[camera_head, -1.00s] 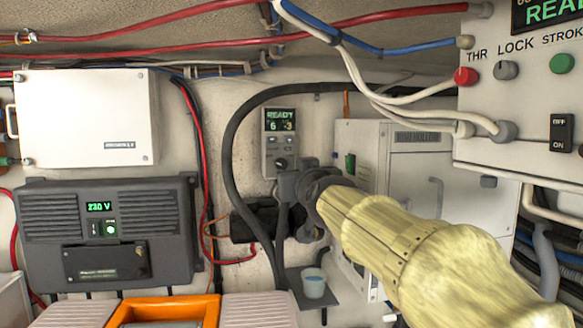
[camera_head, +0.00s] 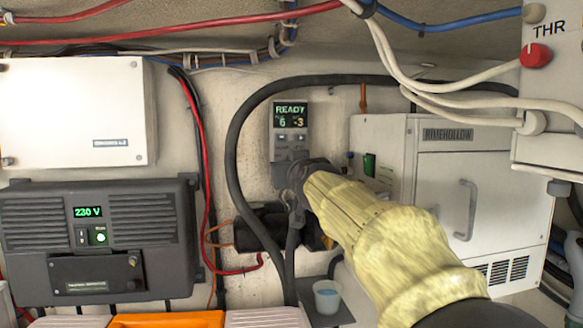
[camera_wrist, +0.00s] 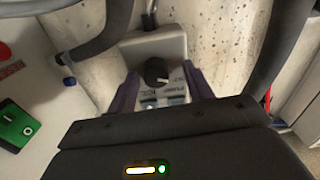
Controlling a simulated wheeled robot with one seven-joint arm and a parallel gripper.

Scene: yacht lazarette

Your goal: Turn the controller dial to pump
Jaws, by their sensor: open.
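The controller (camera_head: 290,119) is a small grey unit on the back wall with a lit screen reading READY, 6 and -3. Its black round dial (camera_wrist: 155,72) shows in the wrist view with small lettering next to it, which I cannot read surely; a pale mark is on the dial's right side. In the head view the dial is hidden behind my gripper (camera_head: 292,182), which is at the controller's lower part. In the wrist view my gripper (camera_wrist: 160,90) is open, its two dark purple fingers on either side of the dial. I cannot tell whether they touch it.
A thick black hose (camera_head: 231,150) arches around the controller. A white RIMEHOLLOW cabinet (camera_head: 480,165) stands to the right, a dark 230 V unit (camera_head: 100,240) to the left. A cup (camera_head: 327,296) stands on a small shelf below. A panel with a red THR knob (camera_head: 536,55) is at upper right.

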